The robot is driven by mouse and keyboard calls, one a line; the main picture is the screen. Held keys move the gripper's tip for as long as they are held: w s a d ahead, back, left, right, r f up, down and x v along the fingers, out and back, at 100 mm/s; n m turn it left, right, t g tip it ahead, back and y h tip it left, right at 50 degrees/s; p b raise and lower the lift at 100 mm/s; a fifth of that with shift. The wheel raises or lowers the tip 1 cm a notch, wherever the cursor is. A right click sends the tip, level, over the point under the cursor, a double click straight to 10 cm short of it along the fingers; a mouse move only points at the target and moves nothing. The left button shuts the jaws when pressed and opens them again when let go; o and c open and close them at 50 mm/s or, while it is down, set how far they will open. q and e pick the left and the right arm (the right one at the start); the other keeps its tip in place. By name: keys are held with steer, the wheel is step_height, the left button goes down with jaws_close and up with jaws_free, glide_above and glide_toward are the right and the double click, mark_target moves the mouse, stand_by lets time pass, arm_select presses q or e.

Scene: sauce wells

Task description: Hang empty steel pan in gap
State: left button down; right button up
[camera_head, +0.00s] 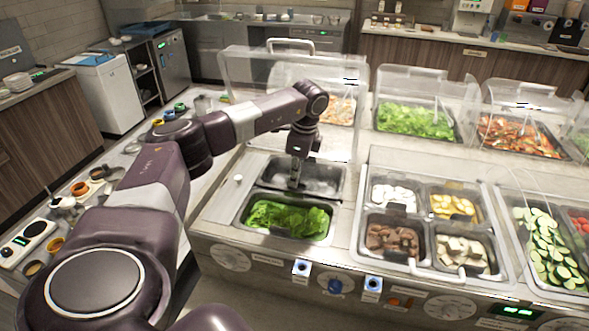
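An empty steel pan (322,178) is at the back left of the counter, directly behind a pan of green lettuce (287,218). Its inside is bare metal. It looks level and sits in or just over the opening there; I cannot tell whether its rim rests on the edges. My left gripper (295,183) reaches down from above at the pan's near left part, with its fingertips low against the pan. The fingers are small and dark, so whether they are closed on the pan's wall is unclear. My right gripper is not in view.
A clear raised guard (240,68) with a handle stands behind the pan. To the right are small wells of white pieces, yellow slices, brown chunks and pale cubes (462,250). Covered salad pans (415,120) line the back. Small round cups (80,188) stand at left.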

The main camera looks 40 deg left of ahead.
arm_select(q)
steer(key=shift+f, duration=0.4)
stand_by(0.3)
steer(key=c, duration=2.1)
jaws_free()
steer(key=shift+s, duration=0.1)
steer(key=r, duration=0.4)
steer(key=d+r, duration=0.1)
steer(key=r, duration=0.7)
steer(key=shift+w+d, duration=0.3)
steer(key=shift+d, duration=0.05)
